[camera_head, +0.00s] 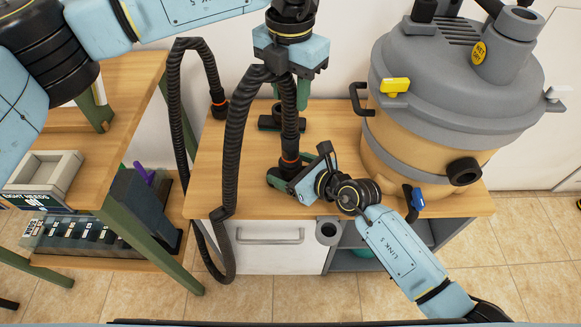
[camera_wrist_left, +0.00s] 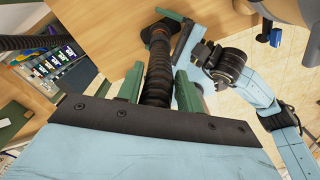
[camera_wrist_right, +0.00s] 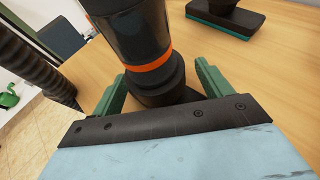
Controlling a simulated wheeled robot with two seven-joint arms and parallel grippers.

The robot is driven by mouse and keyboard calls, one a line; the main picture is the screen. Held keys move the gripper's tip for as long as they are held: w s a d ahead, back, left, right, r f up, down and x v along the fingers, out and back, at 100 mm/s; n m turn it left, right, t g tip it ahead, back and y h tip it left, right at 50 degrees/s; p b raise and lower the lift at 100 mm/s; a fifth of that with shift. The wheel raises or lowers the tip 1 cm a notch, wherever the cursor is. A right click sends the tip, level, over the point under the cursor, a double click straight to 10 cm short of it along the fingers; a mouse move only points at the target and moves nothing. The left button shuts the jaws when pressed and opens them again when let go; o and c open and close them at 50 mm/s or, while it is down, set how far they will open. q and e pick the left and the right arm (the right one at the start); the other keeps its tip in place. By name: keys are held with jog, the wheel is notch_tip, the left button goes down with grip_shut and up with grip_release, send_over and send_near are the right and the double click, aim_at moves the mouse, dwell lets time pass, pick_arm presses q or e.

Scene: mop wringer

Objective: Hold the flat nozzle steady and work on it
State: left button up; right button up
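The black hose end with its orange ring stands upright on the wooden worktop in the head view, and the dark nozzle (camera_wrist_right: 160,85) is below the ring. My left gripper (camera_head: 289,98) is above, shut on the ribbed hose (camera_wrist_left: 158,75), with one green finger on each side. My right gripper (camera_wrist_right: 163,82) is low at the worktop, its green fingers on either side of the nozzle's base. Whether both fingers press on it I cannot tell. The flat end of the nozzle is mostly hidden by the gripper. In the head view my right gripper (camera_head: 288,178) is beside the hose's lower end.
Another dark nozzle with a teal edge (camera_wrist_right: 225,18) lies behind on the worktop (camera_head: 235,160). A vacuum drum (camera_head: 430,130) stands at the right. The hose loops over the front edge at left. A shelf unit (camera_head: 125,75) with a tray stands further left.

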aim_at(288, 151)
jog(key=c, duration=0.8)
pick_arm(q)
jog(key=shift+o, duration=1.1)
pick_arm(e)
jog(key=shift+c, duration=0.2)
pick_arm(q)
jog(key=shift+o, duration=0.4)
jog(key=shift+f, duration=0.2)
jog(key=shift+s+f+m+h, duration=0.15)
jog(key=shift+f+m+h, duration=0.2)
jog(key=shift+m, duration=0.15)
jog(key=f+m, duration=0.1)
jog(key=f+m+h, duration=0.2)
jog(key=m, duration=0.1)
jog(key=shift+s+a+f+g+h, duration=0.15)
jog(key=shift+s+a+g+h, duration=0.1)
jog(key=shift+g, duration=0.05)
jog(key=a+f+m+h, duration=0.3)
jog(key=a+f+m, duration=0.1)
jog(key=m, duration=0.1)
jog(key=shift+t, duration=0.4)
jog(key=shift+w+x, duration=0.15)
jog(key=shift+x, duration=2.05)
jog(key=shift+w+x, duration=0.2)
jog(key=shift+x, duration=1.95)
